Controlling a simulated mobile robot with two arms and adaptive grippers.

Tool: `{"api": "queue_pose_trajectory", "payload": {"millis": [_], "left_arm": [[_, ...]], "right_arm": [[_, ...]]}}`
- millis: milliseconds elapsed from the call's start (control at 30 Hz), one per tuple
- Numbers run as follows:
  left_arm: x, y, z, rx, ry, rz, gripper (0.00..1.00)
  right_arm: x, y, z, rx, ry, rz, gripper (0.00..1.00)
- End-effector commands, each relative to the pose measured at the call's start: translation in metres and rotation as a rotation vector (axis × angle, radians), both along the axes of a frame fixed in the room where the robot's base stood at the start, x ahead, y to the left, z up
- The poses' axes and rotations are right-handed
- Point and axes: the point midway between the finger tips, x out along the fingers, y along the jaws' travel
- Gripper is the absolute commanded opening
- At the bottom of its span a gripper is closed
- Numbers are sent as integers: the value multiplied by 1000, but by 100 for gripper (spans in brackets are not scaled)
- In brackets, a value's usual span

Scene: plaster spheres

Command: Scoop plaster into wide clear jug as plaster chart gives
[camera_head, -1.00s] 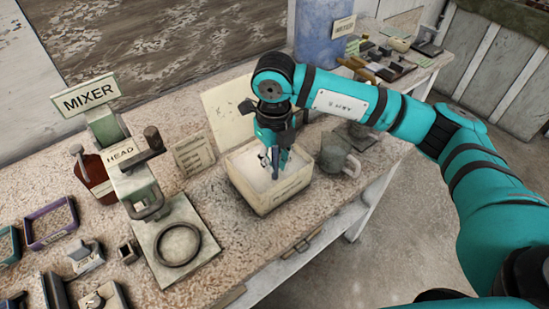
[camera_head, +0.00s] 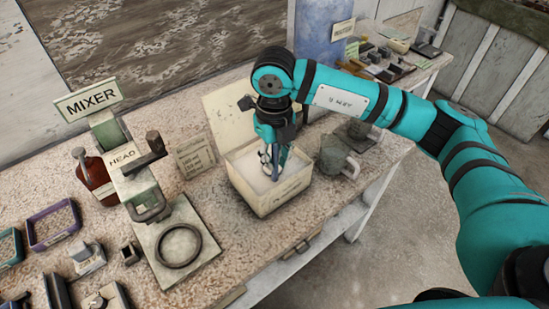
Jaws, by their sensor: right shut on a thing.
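My right gripper (camera_head: 275,166) points down into an open cream box (camera_head: 275,203) of white plaster (camera_head: 247,163) on the bench. It is shut on a small metallic thing, likely the scoop, mostly hidden by the fingers and the box. A grey jug with a handle (camera_head: 337,158) stands just right of the box; I cannot tell whether it is the wide clear jug. Another vessel (camera_head: 360,130) stands behind it, partly hidden by my arm. A small card with writing (camera_head: 196,157) stands left of the box; its text is too small to read surely. My left gripper is not in view.
The mixer stand (camera_head: 125,165) with its MIXER sign (camera_head: 89,100) and a ring on its base (camera_head: 178,246) is left of the box. A red-brown bottle (camera_head: 95,178) and small trays (camera_head: 52,224) lie farther left. A blue bin (camera_head: 322,45) stands behind.

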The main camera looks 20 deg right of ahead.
Motion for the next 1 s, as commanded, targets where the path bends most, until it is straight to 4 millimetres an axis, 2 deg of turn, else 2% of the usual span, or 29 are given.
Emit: {"api": "queue_pose_trajectory", "payload": {"millis": [33, 700, 833, 1000], "left_arm": [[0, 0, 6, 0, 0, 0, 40], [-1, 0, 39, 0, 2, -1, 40], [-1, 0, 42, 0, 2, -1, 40], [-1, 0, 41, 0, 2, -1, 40]], "right_arm": [[0, 0, 10, 1, -3, 1, 0], [0, 0, 76, 1, -2, 0, 0], [0, 0, 84, 1, -2, 0, 0], [0, 0, 83, 0, -1, 0, 0]]}}
